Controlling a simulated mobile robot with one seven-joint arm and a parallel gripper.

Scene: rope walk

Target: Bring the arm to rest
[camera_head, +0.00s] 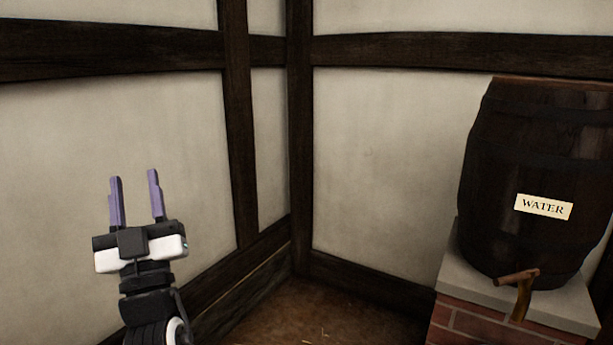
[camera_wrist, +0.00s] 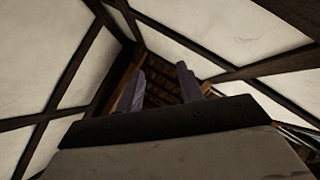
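My gripper (camera_head: 136,182) is at the lower left of the head view, raised and pointing upward. Its two purple fingers stand apart with nothing between them. In the wrist view the two fingers of my gripper (camera_wrist: 160,88) also show apart and empty, pointing up toward the dark roof beams. The lower part of my arm is cut off by the bottom edge of the head view.
A dark wooden barrel (camera_head: 500,165) with a WATER label (camera_head: 543,207) and a wooden tap (camera_head: 519,283) stands on a stone-topped brick base (camera_head: 480,328) at the right. Plastered walls with dark beams meet in a corner. The floor (camera_head: 300,312) there looks clear except for straw bits.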

